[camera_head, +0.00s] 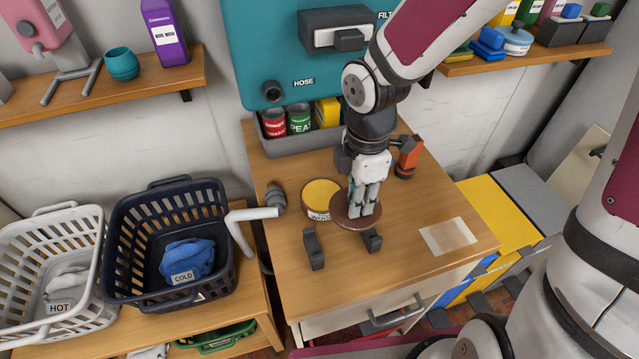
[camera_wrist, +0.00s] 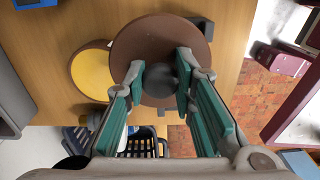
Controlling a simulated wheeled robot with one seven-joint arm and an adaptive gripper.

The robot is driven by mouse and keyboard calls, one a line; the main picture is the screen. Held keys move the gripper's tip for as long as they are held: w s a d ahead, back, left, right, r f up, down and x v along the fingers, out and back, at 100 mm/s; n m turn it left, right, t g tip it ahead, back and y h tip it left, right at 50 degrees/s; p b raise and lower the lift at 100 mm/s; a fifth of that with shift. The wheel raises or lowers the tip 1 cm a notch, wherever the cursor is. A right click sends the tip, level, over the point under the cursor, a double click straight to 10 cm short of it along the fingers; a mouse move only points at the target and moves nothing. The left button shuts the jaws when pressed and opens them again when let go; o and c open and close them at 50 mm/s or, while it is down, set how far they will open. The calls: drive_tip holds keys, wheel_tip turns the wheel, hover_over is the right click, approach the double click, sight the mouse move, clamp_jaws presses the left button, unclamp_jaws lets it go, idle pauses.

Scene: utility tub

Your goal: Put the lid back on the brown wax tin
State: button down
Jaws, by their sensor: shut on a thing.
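The wax tin (camera_head: 320,197) stands on the wooden worktop, open at the top with yellow wax showing; its label is partly hidden. It also shows in the wrist view (camera_wrist: 90,70). The round brown lid (camera_head: 347,221) is just right of the tin in the head view, and its edge overlaps the view of the tin's label. My gripper (camera_head: 364,205) is above the lid, fingers pointing down. In the wrist view my gripper (camera_wrist: 160,82) is shut on the dark knob at the lid's middle (camera_wrist: 135,40).
Two dark brackets (camera_head: 314,249) (camera_head: 372,240) stand at the worktop's front. A grey pipe fitting (camera_head: 275,199) with a white elbow is left of the tin. A pale patch (camera_head: 447,236) lies right. A bin of cans (camera_head: 300,137) is behind.

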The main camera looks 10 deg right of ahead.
drive_tip(key=b, duration=0.1)
hover_over(323, 194)
drive_tip(key=shift+s+f, duration=0.1)
drive_tip(key=shift+f, duration=2.1)
drive_tip(key=shift+f, duration=0.2)
drive_tip(key=c, duration=1.3)
unclamp_jaws()
drive_tip(key=shift+c, duration=0.2)
drive_tip(key=shift+r, duration=0.1)
wheel_tip(323, 194, up, 12)
drive_tip(key=shift+r+p, duration=0.15)
drive_tip(key=shift+p, duration=0.2)
